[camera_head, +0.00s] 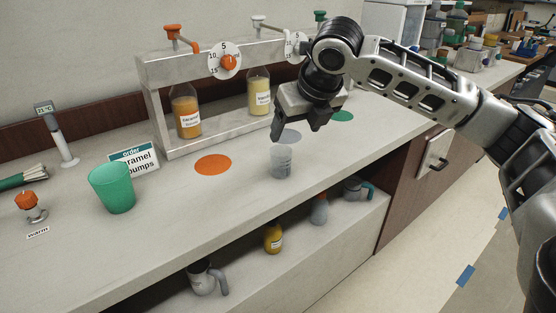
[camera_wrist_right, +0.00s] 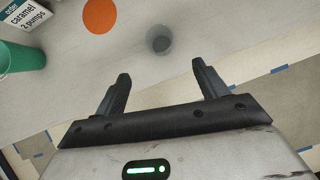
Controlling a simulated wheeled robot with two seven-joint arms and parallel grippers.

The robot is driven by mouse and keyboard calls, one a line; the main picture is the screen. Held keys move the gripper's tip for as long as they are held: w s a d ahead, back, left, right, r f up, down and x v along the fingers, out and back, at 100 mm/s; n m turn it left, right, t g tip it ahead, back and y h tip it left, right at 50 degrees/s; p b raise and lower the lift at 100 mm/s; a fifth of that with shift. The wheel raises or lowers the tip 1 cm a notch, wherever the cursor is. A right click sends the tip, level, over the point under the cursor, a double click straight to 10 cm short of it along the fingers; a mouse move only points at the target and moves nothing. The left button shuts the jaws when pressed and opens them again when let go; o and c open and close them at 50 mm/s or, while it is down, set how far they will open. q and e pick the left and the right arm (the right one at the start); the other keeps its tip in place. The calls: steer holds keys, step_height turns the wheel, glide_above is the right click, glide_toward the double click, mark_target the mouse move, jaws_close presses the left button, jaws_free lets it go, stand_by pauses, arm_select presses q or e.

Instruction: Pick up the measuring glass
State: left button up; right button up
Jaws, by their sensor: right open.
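The measuring glass (camera_head: 281,161) is a small clear cup standing upright on the counter, right of the orange disc. It also shows in the right wrist view (camera_wrist_right: 159,40), ahead of the fingertips and between their lines. My right gripper (camera_head: 293,130) is open and empty above the glass, with its fingers pointing down and not touching it. In the right wrist view the two fingers (camera_wrist_right: 166,82) are spread apart. My left gripper is not in view.
A metal dispenser rack (camera_head: 150,75) with syrup bottles stands behind. An orange disc (camera_head: 213,164) lies left of the glass. A green cup (camera_head: 112,188) and an order card (camera_head: 135,159) stand further left. Pitchers and bottles sit on the shelf (camera_head: 245,271) below the counter's front edge.

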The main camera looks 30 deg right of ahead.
mark_target(284, 154)
steer(key=b+x, duration=0.1)
steer(key=x, duration=1.3)
steer(key=shift+w+f, duration=0.15)
steer(key=shift+f, duration=0.1)
steer(key=c, duration=1)
